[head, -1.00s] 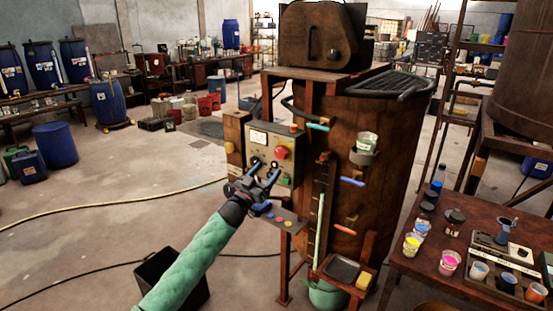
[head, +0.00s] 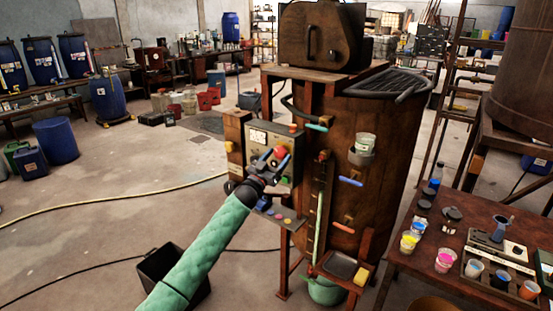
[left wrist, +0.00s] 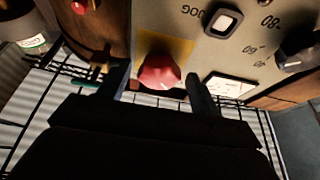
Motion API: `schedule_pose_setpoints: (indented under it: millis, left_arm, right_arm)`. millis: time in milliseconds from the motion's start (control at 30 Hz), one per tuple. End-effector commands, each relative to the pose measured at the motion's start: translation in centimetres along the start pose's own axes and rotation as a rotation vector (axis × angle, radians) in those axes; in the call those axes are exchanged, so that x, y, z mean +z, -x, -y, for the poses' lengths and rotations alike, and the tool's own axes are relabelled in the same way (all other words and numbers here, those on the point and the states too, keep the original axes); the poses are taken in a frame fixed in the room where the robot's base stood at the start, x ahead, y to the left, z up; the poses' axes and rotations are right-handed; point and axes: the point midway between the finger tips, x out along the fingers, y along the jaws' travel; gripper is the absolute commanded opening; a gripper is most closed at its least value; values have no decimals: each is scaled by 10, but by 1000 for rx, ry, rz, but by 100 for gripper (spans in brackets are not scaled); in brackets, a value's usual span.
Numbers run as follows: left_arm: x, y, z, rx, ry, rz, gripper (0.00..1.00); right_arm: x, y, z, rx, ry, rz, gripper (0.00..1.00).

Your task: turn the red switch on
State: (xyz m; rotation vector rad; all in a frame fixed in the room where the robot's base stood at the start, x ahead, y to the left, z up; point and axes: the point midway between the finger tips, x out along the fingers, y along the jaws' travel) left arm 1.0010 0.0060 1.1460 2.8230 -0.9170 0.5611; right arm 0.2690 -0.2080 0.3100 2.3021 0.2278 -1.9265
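The red switch (head: 280,152) is a round red knob on the front of the grey control panel (head: 258,139), which is fixed to the rusty vat (head: 372,190). In the left wrist view the red switch (left wrist: 158,72) sits on a yellow plate. My left gripper (head: 273,160) is in front of the panel at the switch. Its fingers are apart, one on each side of the red knob in the left wrist view (left wrist: 160,88). I cannot tell whether they touch it. The knob's lower part is partly hidden in the wrist view. My right gripper is not in view.
A small shelf with coloured buttons (head: 284,219) juts out below the panel. A blue-handled valve (head: 350,181) and a cup holder (head: 361,158) stick out from the vat. A table with paint cups (head: 445,260) stands at the right.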

Motion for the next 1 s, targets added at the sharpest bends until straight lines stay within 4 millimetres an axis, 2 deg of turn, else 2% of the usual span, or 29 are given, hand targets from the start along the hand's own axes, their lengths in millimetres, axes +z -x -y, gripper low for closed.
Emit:
schedule_pose_setpoints:
  millis: [33,200,567,733,1000]
  left_arm:
    - [0,0,0,0,0,0,53]
    - [0,0,0,0,0,0,22]
    - [0,0,2,20,-48,-1,22]
    - [1,1,3,56,-137,0,22]
    - [0,0,6,148,-359,0,22]
  right_arm:
    - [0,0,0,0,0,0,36]
    - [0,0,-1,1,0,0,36]
    - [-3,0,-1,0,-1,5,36]
    - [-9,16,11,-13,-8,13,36]
    - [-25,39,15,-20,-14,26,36]
